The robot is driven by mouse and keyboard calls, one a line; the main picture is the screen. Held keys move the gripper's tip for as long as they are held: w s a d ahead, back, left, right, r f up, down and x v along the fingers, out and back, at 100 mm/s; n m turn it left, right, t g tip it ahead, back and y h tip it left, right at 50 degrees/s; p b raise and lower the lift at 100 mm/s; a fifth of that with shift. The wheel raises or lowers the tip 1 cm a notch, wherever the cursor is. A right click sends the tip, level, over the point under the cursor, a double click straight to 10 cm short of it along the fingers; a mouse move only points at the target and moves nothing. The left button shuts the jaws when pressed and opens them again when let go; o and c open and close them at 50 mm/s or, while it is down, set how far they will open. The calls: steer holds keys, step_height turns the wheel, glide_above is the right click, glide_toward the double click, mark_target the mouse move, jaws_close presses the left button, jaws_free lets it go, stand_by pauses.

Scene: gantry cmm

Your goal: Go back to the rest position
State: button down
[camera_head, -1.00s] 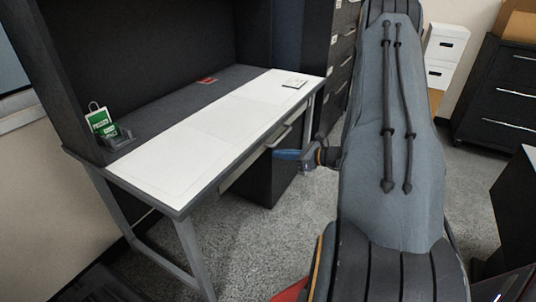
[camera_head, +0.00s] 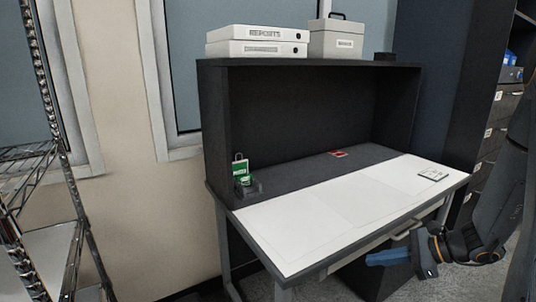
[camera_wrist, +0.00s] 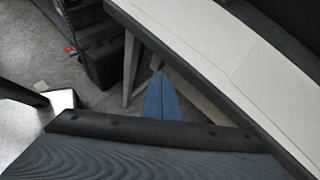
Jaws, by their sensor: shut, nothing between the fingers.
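My gripper (camera_head: 388,257) has blue fingers and shows at the lower right of the head view, in front of the desk's front edge. Its fingers are together and hold nothing. In the wrist view my gripper (camera_wrist: 160,78) points toward the floor beside the desk, clear of the desk edge. The desk (camera_head: 300,240) has a white top and a dark hutch; its pale top (camera_wrist: 215,40) also crosses the upper right of the wrist view.
A green tag (camera_head: 241,172) stands in a small dark holder at the desk's left end. A red item (camera_head: 337,153) and a small white card (camera_head: 433,174) lie on the desk. A wire shelf (camera_head: 75,190) stands at left. Boxes (camera_head: 257,40) sit on the hutch.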

steer(key=s+a+r+n+g+h, duration=0.2)
steer(key=s+a+r+n+h, duration=0.1)
steer(key=s+n, duration=0.3)
steer(key=s+a+r+n+g+h+p, duration=0.1)
steer(key=s+a+r+n+g+h, duration=0.1)
steer(key=s+a+n, duration=0.3)
steer(key=s+a+r+n+g+h, duration=0.1)
steer(key=s+a+r+n+h, duration=0.3)
steer(key=s+n, duration=0.3)
steer(key=n, duration=0.4)
steer(key=shift+s+a+r+g+h+p, duration=0.15)
steer(key=shift+r+g+h+p, duration=0.2)
steer(key=shift+r+g+h, duration=0.05)
